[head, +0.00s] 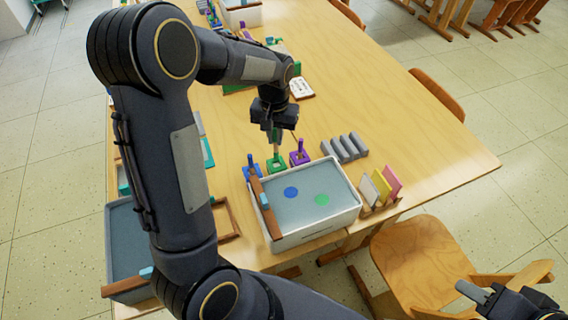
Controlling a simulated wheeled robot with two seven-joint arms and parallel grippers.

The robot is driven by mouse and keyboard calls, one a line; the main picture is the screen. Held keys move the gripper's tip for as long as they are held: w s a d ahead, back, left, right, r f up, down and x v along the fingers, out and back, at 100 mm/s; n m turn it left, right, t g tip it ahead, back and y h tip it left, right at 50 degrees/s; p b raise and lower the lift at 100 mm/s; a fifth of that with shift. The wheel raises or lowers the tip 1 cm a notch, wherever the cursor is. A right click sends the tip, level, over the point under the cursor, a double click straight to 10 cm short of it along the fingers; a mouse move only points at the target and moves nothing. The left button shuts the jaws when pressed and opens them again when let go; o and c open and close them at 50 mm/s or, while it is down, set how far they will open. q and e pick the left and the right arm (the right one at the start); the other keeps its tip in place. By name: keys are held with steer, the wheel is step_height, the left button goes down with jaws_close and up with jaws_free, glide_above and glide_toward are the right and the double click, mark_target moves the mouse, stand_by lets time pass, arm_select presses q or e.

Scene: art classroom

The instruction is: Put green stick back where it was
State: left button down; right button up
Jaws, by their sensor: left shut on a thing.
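My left gripper (275,136) points down over the table, shut on the green stick (277,134), of which only a little shows between the fingers. Just below it stands a green holder (277,164). I cannot tell whether the stick's lower end touches the holder. A blue holder (252,172) stands to its left and a purple holder (299,157) to its right, each with an upright piece of its own colour. My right gripper (482,297) is at the bottom right edge, partly cut off, away from the table; its opening is unclear.
A white-walled tray (344,226) with a grey surface bearing a blue and a green disc stands in front of the holders. Grey blocks (344,148) and a rack (380,206) of coloured cards are to the right. A chair (425,255) stands by the table (420,145), whose right side is clear.

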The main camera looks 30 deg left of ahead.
mark_target(276, 158)
arm_select(q)
step_height(276, 158, down, 7)
steer(key=shift+f, duration=0.2)
stand_by(0.3)
steer(key=shift+f, duration=0.2)
steer(key=c, duration=1.5)
jaws_free()
steer(key=shift+r, duration=0.1)
